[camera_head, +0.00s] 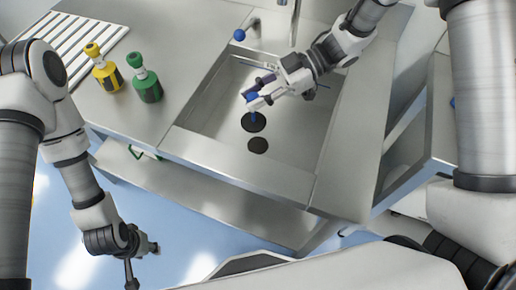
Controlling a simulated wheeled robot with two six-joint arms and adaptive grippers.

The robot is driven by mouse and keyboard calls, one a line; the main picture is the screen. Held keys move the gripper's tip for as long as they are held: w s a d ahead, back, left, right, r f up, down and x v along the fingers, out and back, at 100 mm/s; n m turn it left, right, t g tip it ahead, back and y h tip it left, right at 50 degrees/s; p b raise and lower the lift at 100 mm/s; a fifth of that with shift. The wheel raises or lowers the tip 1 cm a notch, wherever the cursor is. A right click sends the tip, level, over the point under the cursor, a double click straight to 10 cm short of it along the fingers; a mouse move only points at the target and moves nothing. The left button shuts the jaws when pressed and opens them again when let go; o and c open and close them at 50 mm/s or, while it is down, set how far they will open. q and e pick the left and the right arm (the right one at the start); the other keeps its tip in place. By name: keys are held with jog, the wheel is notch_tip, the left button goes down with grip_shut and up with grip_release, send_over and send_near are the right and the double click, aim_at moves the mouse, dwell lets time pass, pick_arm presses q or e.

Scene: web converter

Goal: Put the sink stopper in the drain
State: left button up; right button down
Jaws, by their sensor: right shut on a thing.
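The sink stopper (254,123) is a black disc with a blue handle, in the sink basin (305,140). My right gripper (252,97) is shut on its blue handle, with the disc hanging below the fingers. The drain (257,146) is a dark round spot on the basin floor, just below the disc in the picture. The disc and drain appear apart; the exact height of the disc above the floor is hard to tell. My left gripper (138,265) is low at the left, away from the sink, over the blue floor; its fingers are not clear.
A yellow bottle (105,75) and a green bottle (147,88) stand on the steel counter left of the sink. A ribbed draining area (65,45) is at the far left. A faucet (294,22) and a blue-knobbed lever (240,34) are behind the basin.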

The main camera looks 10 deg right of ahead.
aim_at(260, 123)
jog(key=shift+n+g, duration=0.3)
jog(key=shift+g, duration=0.1)
jog(key=f, duration=1)
jog(key=shift+s+d+f, duration=0.15)
jog(key=shift+s+d, duration=0.1)
jog(key=shift+d, duration=0.1)
jog(key=shift+f, duration=0.1)
jog(key=c, duration=0.9)
grip_release()
jog(key=shift+d+r+p, duration=0.1)
jog(key=shift+r+p, duration=0.1)
jog(key=shift+p, duration=0.1)
jog(key=b+v, duration=0.1)
jog(key=v, duration=0.6)
jog(key=shift+d, duration=0.15)
